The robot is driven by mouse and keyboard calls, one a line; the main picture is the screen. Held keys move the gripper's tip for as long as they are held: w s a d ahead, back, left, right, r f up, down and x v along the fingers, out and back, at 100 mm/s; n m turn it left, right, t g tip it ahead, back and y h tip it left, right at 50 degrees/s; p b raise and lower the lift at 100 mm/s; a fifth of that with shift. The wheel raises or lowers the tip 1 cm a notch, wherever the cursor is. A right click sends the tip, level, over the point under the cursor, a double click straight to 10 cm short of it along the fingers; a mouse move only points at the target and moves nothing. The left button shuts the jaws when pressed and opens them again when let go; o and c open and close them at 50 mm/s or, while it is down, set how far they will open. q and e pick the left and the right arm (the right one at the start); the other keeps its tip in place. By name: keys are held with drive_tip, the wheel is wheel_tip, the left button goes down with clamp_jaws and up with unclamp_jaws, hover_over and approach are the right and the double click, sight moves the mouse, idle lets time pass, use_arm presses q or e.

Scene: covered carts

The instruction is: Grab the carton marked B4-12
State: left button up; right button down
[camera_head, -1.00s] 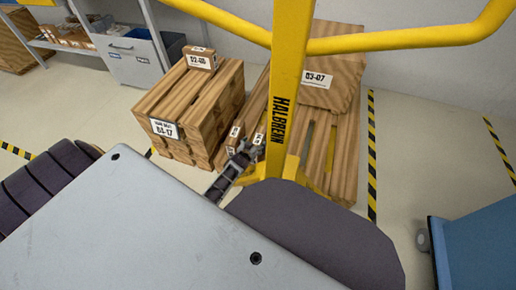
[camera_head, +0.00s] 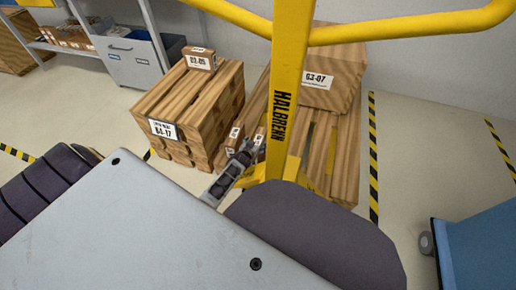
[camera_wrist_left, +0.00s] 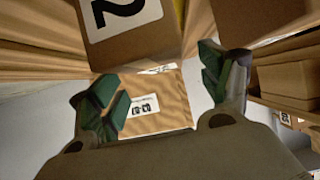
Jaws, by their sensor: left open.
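My left gripper (camera_head: 243,152) is open beside the yellow post, at small cartons by the pallet. In the left wrist view its green-padded fingers (camera_wrist_left: 165,92) are spread near a brown carton (camera_wrist_left: 150,48). That carton's white label is cut off by the frame and shows only a "2", so I cannot read the full mark. In the head view one small labelled carton (camera_head: 234,134) stands left of the gripper and another (camera_head: 259,137) right of it, partly hidden. Their labels are too small to read. My right gripper is out of view.
A yellow post and handle marked HALBREHN (camera_head: 292,80) stand in front. A crate stack (camera_head: 165,110) labelled 17 bears a small box (camera_head: 200,60). A large box marked 07 (camera_head: 335,85) sits on a wooden pallet (camera_head: 347,150). A blue object (camera_head: 480,250) is at right.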

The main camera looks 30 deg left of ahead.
sight(257, 141)
use_arm(q)
drive_tip(key=shift+b+x, duration=1.25)
drive_tip(key=shift+x, duration=0.7)
drive_tip(key=shift+w+a+f, duration=0.1)
drive_tip(key=shift+w+f, duration=0.1)
drive_tip(key=shift+w, duration=0.15)
drive_tip(key=shift+c, duration=0.2)
drive_tip(key=c, duration=0.7)
clamp_jaws()
